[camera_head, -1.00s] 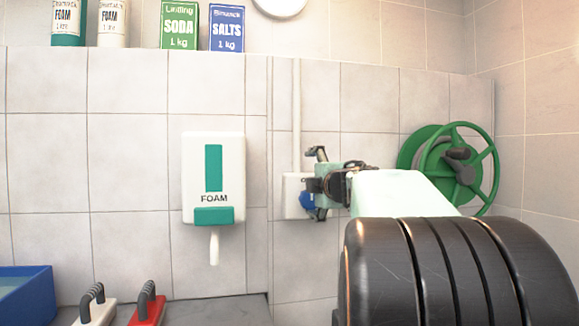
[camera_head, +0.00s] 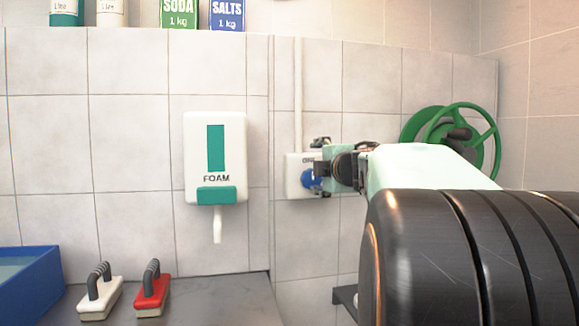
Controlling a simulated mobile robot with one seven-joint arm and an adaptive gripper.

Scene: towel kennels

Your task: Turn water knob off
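The blue water knob (camera_head: 310,180) is on a small white wall box (camera_head: 294,178), right of the foam dispenser. Part of the box's dark lettering shows above the knob. A pale pipe (camera_head: 298,90) runs up the wall from the box. My gripper (camera_head: 320,163) is at the right side of the box, in front of it, and covers its right part. One dark finger shows above the knob; the lower finger is hard to make out beside the knob. I cannot tell whether it touches the knob or how far the fingers are apart.
A foam dispenser (camera_head: 216,115) hangs left of the box. A green hose reel (camera_head: 478,150) is on the wall at right. A white brush (camera_head: 100,295), a red brush (camera_head: 152,290) and a blue tub (camera_head: 38,285) are on the grey counter (camera_head: 225,300).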

